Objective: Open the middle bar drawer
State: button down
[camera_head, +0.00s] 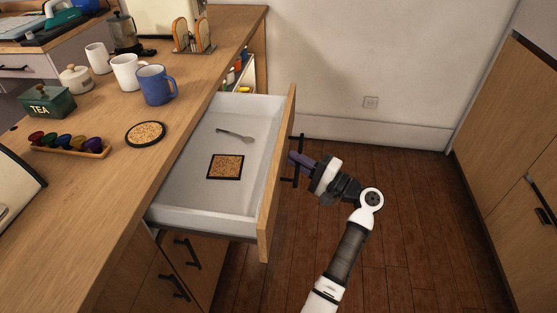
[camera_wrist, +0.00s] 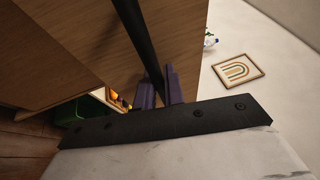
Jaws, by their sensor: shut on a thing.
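The bar drawer (camera_head: 190,190) is pulled well out from under the wooden counter in the head view. A spoon (camera_head: 235,136) and a square cork coaster (camera_head: 226,167) lie inside it. Its wooden front (camera_head: 275,180) faces right and carries a black bar handle (camera_head: 298,158). My gripper (camera_head: 297,159) is at this handle, reaching in from the right. In the wrist view, the purple fingers (camera_wrist: 160,92) are shut on the dark handle bar (camera_wrist: 139,40). The fingertips' contact with the bar is partly hidden.
The counter (camera_head: 105,180) holds mugs (camera_head: 155,86), a green tea box (camera_head: 48,102), a pod tray (camera_head: 70,146) and a round coaster (camera_head: 145,133). Cupboards with black handles (camera_head: 187,252) are below the drawer. Wooden floor (camera_head: 400,230) is clear up to the right-hand cabinets (camera_head: 515,150).

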jog(key=shift+s+d, duration=0.2)
jog(key=shift+d, duration=0.65)
jog(key=c, duration=1.8)
grip_release()
jog(key=shift+o, duration=0.2)
jog(key=b+v, duration=0.2)
jog(key=v, duration=1.1)
jog(key=shift+s+d+b, duration=0.15)
jog(key=shift+d+b, duration=0.15)
jog(key=shift+f, duration=0.1)
